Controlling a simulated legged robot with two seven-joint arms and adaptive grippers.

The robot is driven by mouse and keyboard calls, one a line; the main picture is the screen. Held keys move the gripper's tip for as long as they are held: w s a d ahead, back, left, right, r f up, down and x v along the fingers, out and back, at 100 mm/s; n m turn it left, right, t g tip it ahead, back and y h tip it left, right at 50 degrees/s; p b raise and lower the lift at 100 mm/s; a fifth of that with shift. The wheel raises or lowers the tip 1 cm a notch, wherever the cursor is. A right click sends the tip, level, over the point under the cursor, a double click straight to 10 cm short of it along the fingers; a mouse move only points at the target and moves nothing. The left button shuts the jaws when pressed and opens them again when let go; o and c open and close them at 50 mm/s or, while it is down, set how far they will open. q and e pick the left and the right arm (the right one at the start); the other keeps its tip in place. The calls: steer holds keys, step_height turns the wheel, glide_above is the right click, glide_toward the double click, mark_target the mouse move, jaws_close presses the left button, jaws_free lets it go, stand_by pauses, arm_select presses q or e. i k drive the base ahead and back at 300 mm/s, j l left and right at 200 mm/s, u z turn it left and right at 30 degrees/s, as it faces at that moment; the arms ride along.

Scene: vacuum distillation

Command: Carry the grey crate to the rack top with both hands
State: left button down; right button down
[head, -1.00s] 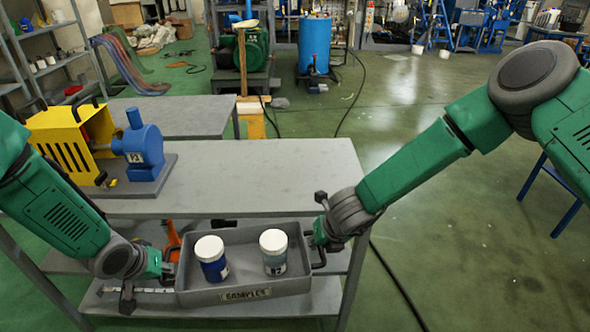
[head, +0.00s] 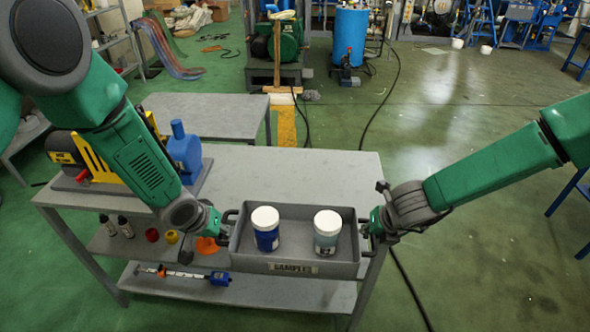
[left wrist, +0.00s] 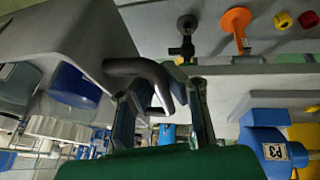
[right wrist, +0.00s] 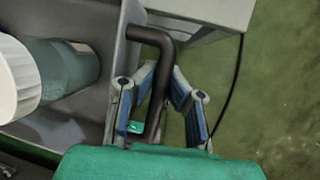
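The grey crate (head: 345,269), labelled SAMPLES, hangs level between my two grippers at the front edge of the rack top (head: 300,175). Two white-lidded jars stand upright in it, a dark blue one (head: 266,238) and a pale one (head: 326,243). My left gripper (head: 222,222) is shut around the crate's left handle; the dark handle (left wrist: 135,68) shows between its fingers in the left wrist view. My right gripper (head: 372,228) is shut around the right handle; that handle (right wrist: 163,55) passes between its fingers in the right wrist view.
A blue pump (head: 185,150) and yellow-guarded motor (head: 95,160) occupy the rack top's left end; its middle and right are clear. A lower grey table (head: 205,112) stands behind.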

mark_target(296, 179)
steer(key=i, duration=0.95)
